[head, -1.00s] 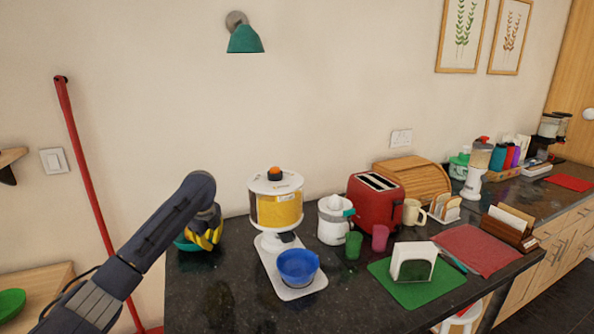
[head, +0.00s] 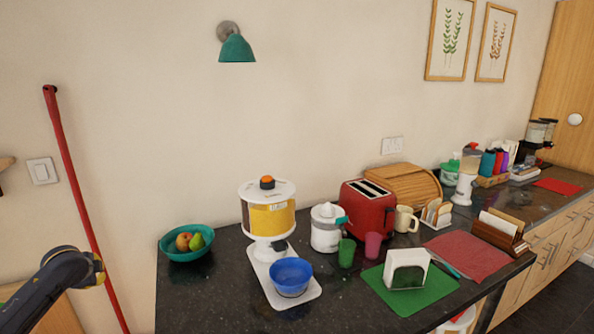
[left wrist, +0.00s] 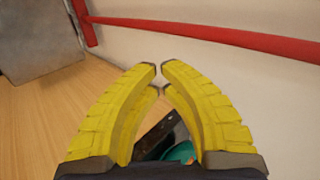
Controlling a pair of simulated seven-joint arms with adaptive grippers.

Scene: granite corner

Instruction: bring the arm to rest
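My left arm comes in at the lower left of the head view, with my left gripper (head: 100,270) at its end, mostly hidden by the wrist. It is left of the counter, clear of the teal bowl (head: 172,250). In the left wrist view, the two yellow fingers of the gripper (left wrist: 160,76) come together at the tips with nothing held between them. Part of the teal bowl (left wrist: 182,153) shows beyond the fingers' lower part. In the head view the bowl holds a reddish fruit (head: 184,241) and a green fruit (head: 196,242). My right gripper is not in view.
A red pole (head: 75,190) leans on the wall near my left gripper; a red bar (left wrist: 215,33) crosses the wrist view. The dark counter (head: 200,299) carries a cereal dispenser (head: 269,217), a blue bowl (head: 291,276) and a red toaster (head: 368,208). Its front left is bare.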

